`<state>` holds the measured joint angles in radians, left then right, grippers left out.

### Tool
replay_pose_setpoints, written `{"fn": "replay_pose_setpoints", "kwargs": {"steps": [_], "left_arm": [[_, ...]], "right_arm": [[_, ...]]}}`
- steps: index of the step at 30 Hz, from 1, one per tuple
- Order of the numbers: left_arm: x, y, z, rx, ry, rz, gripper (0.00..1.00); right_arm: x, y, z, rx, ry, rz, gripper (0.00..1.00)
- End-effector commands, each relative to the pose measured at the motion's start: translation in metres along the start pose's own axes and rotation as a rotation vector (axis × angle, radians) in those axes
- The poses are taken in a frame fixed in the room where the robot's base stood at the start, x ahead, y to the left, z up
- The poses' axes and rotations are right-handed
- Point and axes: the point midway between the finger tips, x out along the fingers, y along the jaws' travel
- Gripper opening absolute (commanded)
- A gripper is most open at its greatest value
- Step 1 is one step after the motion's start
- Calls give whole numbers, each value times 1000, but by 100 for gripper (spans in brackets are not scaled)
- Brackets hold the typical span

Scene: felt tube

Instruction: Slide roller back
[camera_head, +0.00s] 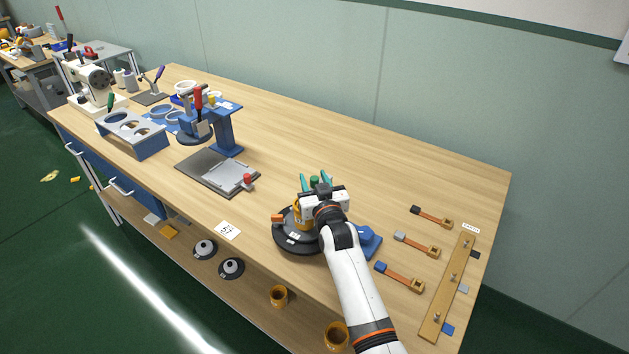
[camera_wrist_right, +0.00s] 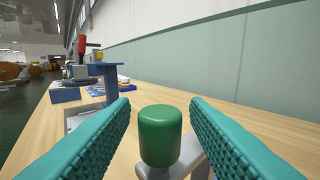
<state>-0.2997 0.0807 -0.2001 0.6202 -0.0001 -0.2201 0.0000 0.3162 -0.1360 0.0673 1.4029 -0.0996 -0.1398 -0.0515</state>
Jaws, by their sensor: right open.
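My right gripper (camera_head: 315,182) is open above a device with a round dark base (camera_head: 290,238) near the front of the bench. A green knob (camera_wrist_right: 160,135) stands upright between its two teal ribbed fingers, with a gap on each side in the right wrist view. The green knob also shows between the fingertips in the head view (camera_head: 314,182). A grey metal arm lies by the knob's foot. A yellow-orange part (camera_head: 299,219) sits on the device. My arm and gripper body hide much of it, and I cannot tell which part is the roller. My left gripper is out of view.
A blue press (camera_head: 228,132) with a red handle and a grey plate (camera_head: 212,171) stand to the left. Several small strap tools and a wooden peg strip (camera_head: 450,285) lie to the right. The bench behind the device is clear. Cups and discs are on the lower shelf.

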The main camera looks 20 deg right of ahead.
Motion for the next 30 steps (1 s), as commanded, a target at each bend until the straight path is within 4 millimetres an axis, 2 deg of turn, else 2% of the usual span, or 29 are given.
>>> {"fn": "replay_pose_setpoints", "kwargs": {"steps": [2,9,15,24,30], "left_arm": [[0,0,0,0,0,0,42],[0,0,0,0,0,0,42],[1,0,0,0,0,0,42],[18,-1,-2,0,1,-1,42],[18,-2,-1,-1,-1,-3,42]], "right_arm": [[0,0,0,0,0,0,40],[0,0,0,0,1,0,1],[1,-2,-1,-1,0,0,0],[32,-38,-2,-5,-1,-1,0],[36,-44,0,0,1,-2,0]]}}
